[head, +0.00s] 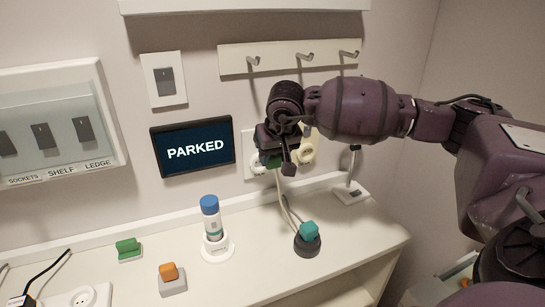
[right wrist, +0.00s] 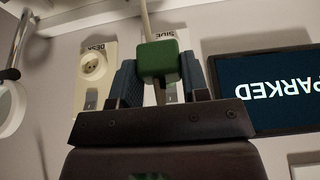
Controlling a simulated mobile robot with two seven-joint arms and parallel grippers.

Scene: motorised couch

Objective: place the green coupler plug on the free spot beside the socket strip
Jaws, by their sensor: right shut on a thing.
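My right gripper (head: 280,160) is shut on the green coupler plug (right wrist: 158,60), in front of the wall sockets. In the head view only a little of the plug (head: 275,162) shows under the dark jaws. In the right wrist view it sits between the two blue-grey fingers, and its pale cable (right wrist: 147,18) leads away from it. I cannot tell whether the plug touches the wall plate behind it. The white socket strip (head: 85,299) is at the bottom left of the ledge, partly cut off. My left gripper is not in view.
A screen (head: 193,147) reads PARKED. Hooks (head: 304,56) hang above my right gripper.

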